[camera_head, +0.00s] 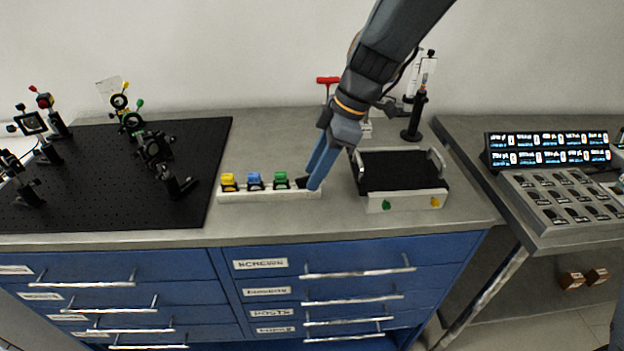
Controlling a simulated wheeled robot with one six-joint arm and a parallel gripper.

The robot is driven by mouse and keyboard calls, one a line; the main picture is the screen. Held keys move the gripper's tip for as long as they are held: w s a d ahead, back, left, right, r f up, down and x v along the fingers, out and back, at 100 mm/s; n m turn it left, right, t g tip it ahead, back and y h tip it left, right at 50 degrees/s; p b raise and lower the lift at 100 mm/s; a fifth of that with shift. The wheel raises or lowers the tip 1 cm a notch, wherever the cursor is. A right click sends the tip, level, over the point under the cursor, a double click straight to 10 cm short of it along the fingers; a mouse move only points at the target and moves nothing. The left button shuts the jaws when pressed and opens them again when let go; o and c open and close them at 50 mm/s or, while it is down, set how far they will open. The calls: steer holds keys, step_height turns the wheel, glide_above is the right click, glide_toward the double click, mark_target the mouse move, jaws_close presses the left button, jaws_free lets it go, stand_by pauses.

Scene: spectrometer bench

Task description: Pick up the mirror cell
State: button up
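A low white rack (262,195) lies on the grey bench top. It bears a row of small black-based pieces with yellow (229,180), blue (254,179) and green (281,178) tops. I cannot tell which of them, if any, is the mirror cell. My gripper (309,183) points down at the rack's right end, with its blue fingers close together. A small dark piece (301,183) shows beside the fingertips. The fingers partly hide that end, so I cannot tell whether they hold anything.
A black breadboard (205,150) with several optic mounts is at left. A white tray (405,200) with a black inside stands right of my gripper. A red-handled tool (328,80) and a black post stand (413,120) are behind. Bare bench lies between breadboard and rack.

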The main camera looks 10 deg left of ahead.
jaws_close()
